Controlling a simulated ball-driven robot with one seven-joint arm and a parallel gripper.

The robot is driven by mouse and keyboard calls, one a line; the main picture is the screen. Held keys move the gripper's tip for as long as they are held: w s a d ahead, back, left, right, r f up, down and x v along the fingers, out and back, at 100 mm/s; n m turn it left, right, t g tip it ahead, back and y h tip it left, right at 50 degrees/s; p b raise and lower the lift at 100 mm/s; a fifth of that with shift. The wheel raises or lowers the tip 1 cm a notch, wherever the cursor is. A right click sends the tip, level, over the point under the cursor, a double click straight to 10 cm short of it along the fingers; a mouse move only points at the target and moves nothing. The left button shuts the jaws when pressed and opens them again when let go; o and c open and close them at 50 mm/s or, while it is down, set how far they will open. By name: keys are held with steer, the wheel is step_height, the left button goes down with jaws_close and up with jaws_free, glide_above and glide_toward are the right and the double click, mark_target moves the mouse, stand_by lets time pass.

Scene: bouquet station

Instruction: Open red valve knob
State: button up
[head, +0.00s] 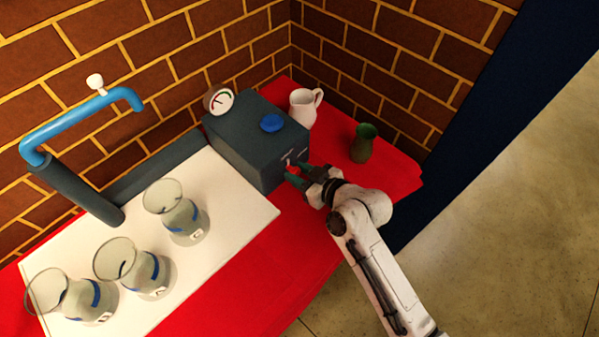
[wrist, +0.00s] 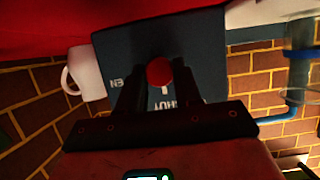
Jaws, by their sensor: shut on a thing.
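The red valve knob (wrist: 159,71) is round and sits on the front face of a dark grey box (wrist: 205,40). Partly hidden lettering shows beside the knob in the wrist view. In the head view the box (head: 240,150) stands at the corner of the red table, and the knob is mostly hidden at the fingertips. My gripper (head: 291,174) is at the box's front face. In the wrist view its two dark fingers (wrist: 158,78) are on either side of the red knob, shut on it.
A blue round knob (head: 272,123) and a gauge (head: 219,101) are on the box. A white jug (head: 305,106) and green vase (head: 363,143) stand behind and right. Several glass vases (head: 184,220) stand on the white board (head: 240,213), near a blue pipe (head: 75,118). Brick walls close the back.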

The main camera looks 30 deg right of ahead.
steer(key=shift+c, duration=0.8)
steer(key=shift+w+d+f+m+y+b, duration=0.1)
steer(key=shift+d+m+y+b, duration=0.1)
steer(key=shift+m+y+b, duration=0.75)
steer(key=m+y+b, duration=0.1)
steer(key=m, duration=0.1)
steer(key=m+y+b, duration=0.1)
steer(key=m, duration=0.1)
steer(key=shift+d+f+m+g+y, duration=0.15)
steer(key=shift+d+m+g+y, duration=0.1)
steer(key=shift+m+g, duration=0.1)
steer(key=m+y+b, duration=0.1)
steer(key=m, duration=0.2)
steer(key=shift+f+m+y, duration=0.15)
steer(key=shift+m+y, duration=0.15)
steer(key=shift+y, duration=0.1)
steer(key=shift+f+m+t+y+b, duration=0.1)
steer(key=shift+m+t+y+b, duration=0.65)
steer(key=shift+m, duration=0.85)
steer(key=o, duration=1)
